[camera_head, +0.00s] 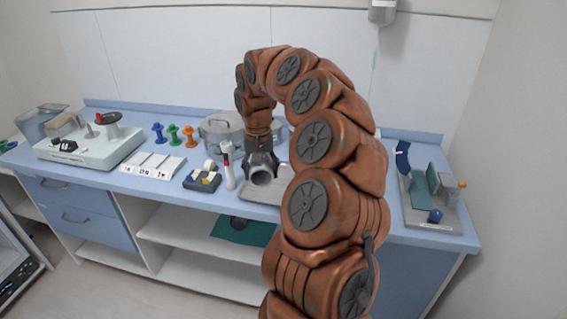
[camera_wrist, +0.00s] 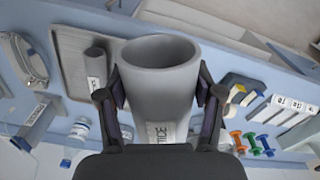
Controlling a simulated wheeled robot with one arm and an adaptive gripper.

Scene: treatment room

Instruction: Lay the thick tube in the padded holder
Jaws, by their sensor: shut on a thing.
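Below the gripper is a grey tray (camera_head: 258,195); a thinner labelled tube (camera_wrist: 96,66) lies on it. A metal pot (camera_head: 221,130) stands behind, and a red-and-white bottle-like piece (camera_head: 228,165) stands left. Coloured pegs (camera_head: 174,134) are farther left. My arm hides counter to the right.

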